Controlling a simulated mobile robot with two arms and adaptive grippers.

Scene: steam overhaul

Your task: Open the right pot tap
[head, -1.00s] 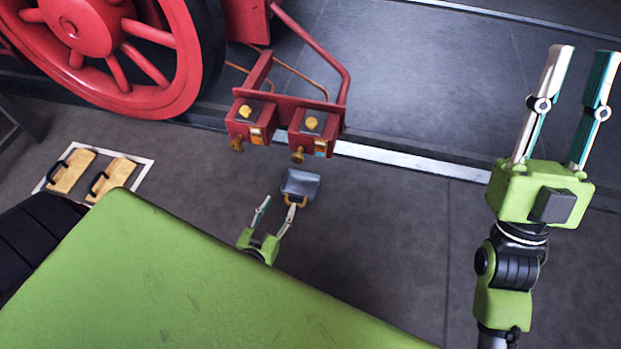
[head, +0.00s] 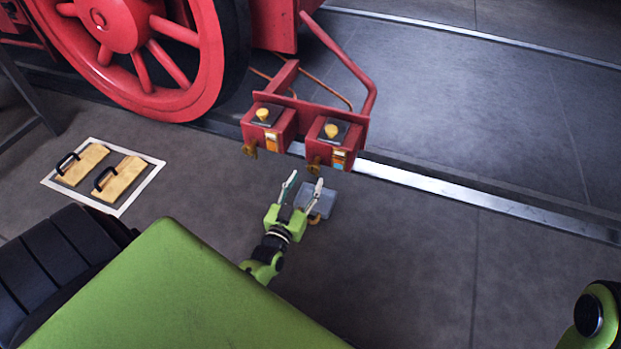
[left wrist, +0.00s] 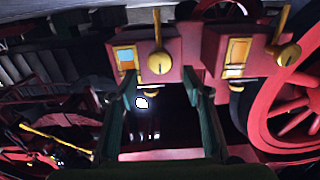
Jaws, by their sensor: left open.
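Two red pots hang side by side on a bracket, the left pot (head: 256,126) and the right pot (head: 346,136), each with a yellow knob on top. The right pot's brass tap (head: 315,165) sticks out low on its front. My left gripper (head: 305,180) is open and empty just below and in front of it. In the left wrist view, which looks upside down, the right pot (left wrist: 178,50) is at left. Its tap (left wrist: 160,62) sits between the lines of my open fingers, beyond the tips, with a lever running upward in the picture. My right gripper is out of view.
A grey container (head: 338,198) with a brass handle stands on the floor beyond my left gripper. A large red wheel (head: 185,105) is at upper left. Wooden blocks with black handles (head: 120,178) lie in a white floor frame. The floor at right is clear.

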